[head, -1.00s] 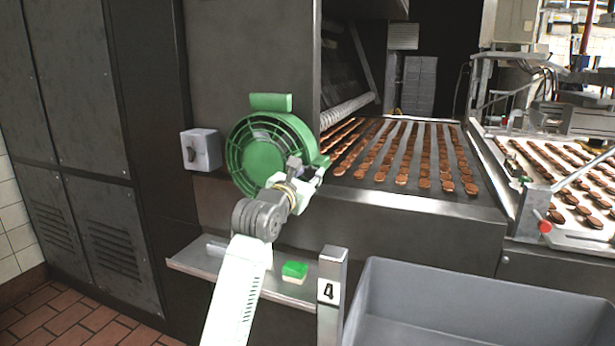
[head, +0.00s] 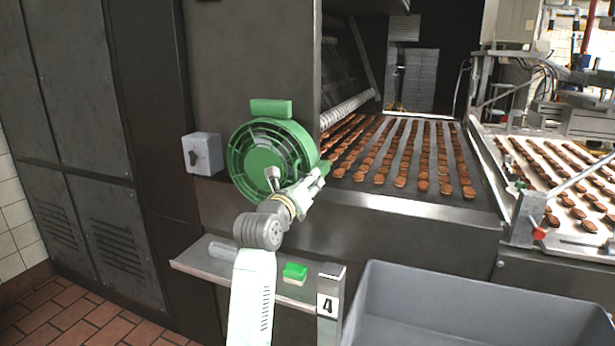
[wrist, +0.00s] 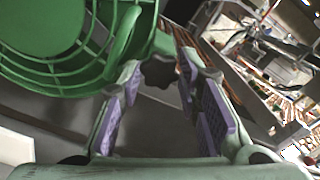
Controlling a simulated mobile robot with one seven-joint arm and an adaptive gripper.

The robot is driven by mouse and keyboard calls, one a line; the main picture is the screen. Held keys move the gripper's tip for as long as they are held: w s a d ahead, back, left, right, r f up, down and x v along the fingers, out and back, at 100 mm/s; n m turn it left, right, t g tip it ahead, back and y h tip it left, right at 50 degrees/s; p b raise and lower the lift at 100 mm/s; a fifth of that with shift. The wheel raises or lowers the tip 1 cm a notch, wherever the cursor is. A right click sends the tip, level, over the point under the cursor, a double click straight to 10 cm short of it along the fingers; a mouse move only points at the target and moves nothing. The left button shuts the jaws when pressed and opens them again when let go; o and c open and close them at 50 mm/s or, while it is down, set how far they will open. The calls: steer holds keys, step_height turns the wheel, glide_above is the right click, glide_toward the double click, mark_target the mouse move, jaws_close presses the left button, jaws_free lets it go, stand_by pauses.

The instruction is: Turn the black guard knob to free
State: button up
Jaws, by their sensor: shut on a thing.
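The black guard knob (wrist: 158,72) is a dark, lobed knob at the upper middle of the wrist view. It sits between the fingertips of my gripper (wrist: 160,78), beside the green round housing. The two purple-padded fingers stand apart around the knob and are shut on it. In the head view my gripper (head: 316,178) is at the right edge of the green round housing (head: 262,155), and the knob is hidden there. The knob's exact turn angle cannot be told.
A grey box with a dark rotary switch (head: 206,143) is on the left. A shelf (head: 200,262) below holds a green-topped block (head: 295,272). A conveyor (head: 450,206) carries rows of biscuits.

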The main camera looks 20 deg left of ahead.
steer(key=shift+n, duration=4.7)
steer(key=o, duration=0.9)
steer(key=shift+a, duration=0.1)
steer(key=s, duration=1.2)
steer(key=shift+a, duration=0.15)
